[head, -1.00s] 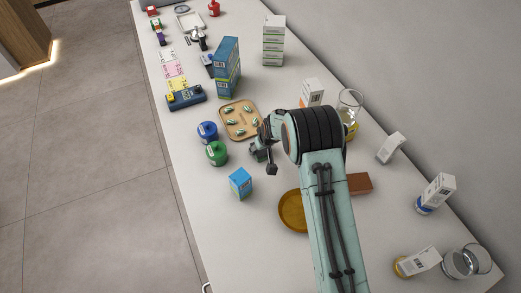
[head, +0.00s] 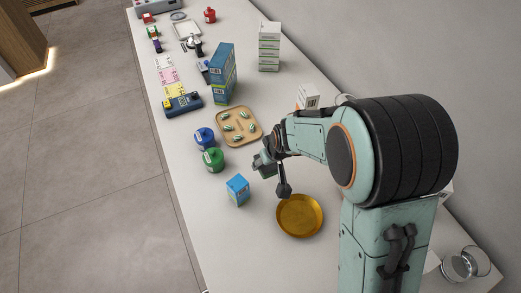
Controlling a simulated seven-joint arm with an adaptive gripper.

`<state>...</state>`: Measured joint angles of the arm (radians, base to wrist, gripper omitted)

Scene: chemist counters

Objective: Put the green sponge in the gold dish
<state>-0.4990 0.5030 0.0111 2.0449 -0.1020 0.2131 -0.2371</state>
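The gold dish (head: 300,216) is a round, shallow, golden plate on the counter, right of the blue carton, and its inside looks empty. My gripper (head: 272,176) is above the counter, up and left of the dish. Its dark fingers are spread wide apart and look open. I see no clear object between them, though the view is small and partly blocked by the gripper itself. I cannot make out a green sponge anywhere. My arm covers much of the right side of the counter.
A blue carton (head: 237,190), a green jar (head: 213,160) and a blue jar (head: 204,138) stand left of my gripper. A tan tray (head: 222,115) of green-and-white capsules lies behind. Tall blue boxes (head: 222,72) and stacked white boxes (head: 269,46) stand farther back. Glassware (head: 458,265) is at lower right.

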